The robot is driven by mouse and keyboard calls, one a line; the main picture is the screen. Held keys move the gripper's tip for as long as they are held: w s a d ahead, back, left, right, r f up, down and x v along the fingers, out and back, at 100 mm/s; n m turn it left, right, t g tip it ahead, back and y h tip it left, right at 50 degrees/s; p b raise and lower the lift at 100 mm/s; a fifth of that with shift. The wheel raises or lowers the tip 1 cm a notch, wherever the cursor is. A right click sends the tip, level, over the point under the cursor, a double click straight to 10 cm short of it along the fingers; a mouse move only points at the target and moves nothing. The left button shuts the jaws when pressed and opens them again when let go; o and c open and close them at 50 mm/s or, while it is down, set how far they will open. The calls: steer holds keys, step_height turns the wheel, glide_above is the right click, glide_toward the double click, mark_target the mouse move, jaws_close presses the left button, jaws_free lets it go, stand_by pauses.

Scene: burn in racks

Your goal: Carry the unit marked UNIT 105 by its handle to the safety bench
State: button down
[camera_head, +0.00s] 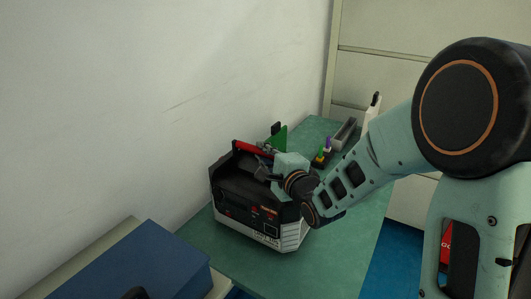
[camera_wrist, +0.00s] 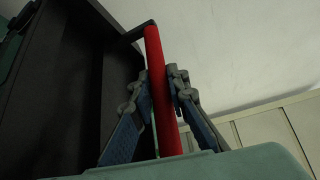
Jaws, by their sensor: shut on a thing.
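A dark boxy unit (camera_head: 245,205) with a light grey lower edge stands upright on a green bench (camera_head: 335,265). A label shows on its lower front, but its lettering is too small to read for certain. Its red handle (camera_head: 252,148) runs along the top; in the wrist view the red bar (camera_wrist: 160,90) passes between my fingers. My gripper (camera_head: 265,165) is shut on the handle, with one finger on each side of it (camera_wrist: 162,90). The unit's dark casing (camera_wrist: 75,85) fills the left of the wrist view. My arm hides part of the unit's right side.
A blue box (camera_head: 150,262) stands at the lower left, near the unit. Behind it on the bench are a green upright piece (camera_head: 279,136), small coloured items (camera_head: 323,153), a grey tray (camera_head: 344,133) and a white bottle (camera_head: 373,112). A wall closes the left. The bench front is clear.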

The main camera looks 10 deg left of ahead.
steer(key=shift+w+f+b, duration=0.1)
steer(key=shift+f+b, duration=0.35)
steer(key=c, duration=2.2)
jaws_free()
steer(key=shift+s+d+f, duration=0.1)
steer(key=shift+s+f, duration=0.1)
steer(key=shift+f, duration=0.3)
steer(key=o, duration=0.3)
steer(key=shift+s+d, duration=0.1)
steer(key=v, duration=0.9)
steer(key=shift+s+d+r, duration=0.1)
steer(key=shift+s+r, duration=0.05)
steer(key=shift+b+v, duration=0.85)
steer(key=shift+v, duration=0.35)
